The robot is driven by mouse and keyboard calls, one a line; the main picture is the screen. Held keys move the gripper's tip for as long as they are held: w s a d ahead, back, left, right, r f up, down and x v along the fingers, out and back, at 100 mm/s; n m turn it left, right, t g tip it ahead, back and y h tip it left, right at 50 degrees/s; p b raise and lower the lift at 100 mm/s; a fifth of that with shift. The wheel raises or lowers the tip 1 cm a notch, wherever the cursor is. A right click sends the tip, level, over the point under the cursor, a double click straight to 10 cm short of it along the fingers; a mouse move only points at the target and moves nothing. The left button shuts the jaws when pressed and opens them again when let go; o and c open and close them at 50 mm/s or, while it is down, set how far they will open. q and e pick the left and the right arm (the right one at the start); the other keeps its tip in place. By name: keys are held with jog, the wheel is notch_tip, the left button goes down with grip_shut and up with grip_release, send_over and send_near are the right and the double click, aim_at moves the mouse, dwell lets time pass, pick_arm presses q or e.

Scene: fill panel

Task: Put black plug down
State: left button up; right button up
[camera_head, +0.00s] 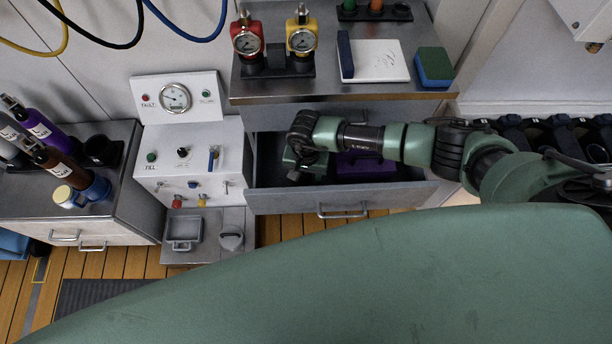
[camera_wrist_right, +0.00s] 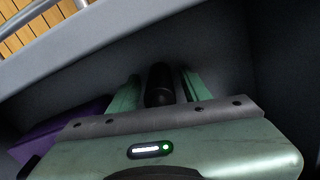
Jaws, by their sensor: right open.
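The black plug (camera_wrist_right: 160,84) shows in the right wrist view as a dark cylinder inside the grey open drawer (camera_head: 405,191). My right gripper (camera_head: 294,172) reaches down into the left part of this drawer. In the right wrist view its two green fingers (camera_wrist_right: 159,92) are apart, one on each side of the plug, with a narrow gap visible beside it. In the head view the arm and gripper hide most of the plug, and I cannot make it out clearly. My left gripper is not in view.
A purple item (camera_head: 366,167) lies in the drawer right of my gripper. Above are a red gauge (camera_head: 247,42), a yellow gauge (camera_head: 301,40), a white board (camera_head: 380,61) and a green-blue block (camera_head: 434,67). The white fill panel (camera_head: 182,160) stands left of the drawer.

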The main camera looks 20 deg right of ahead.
notch_tip(320, 180, up, 12)
dwell(0.4)
dwell(0.3)
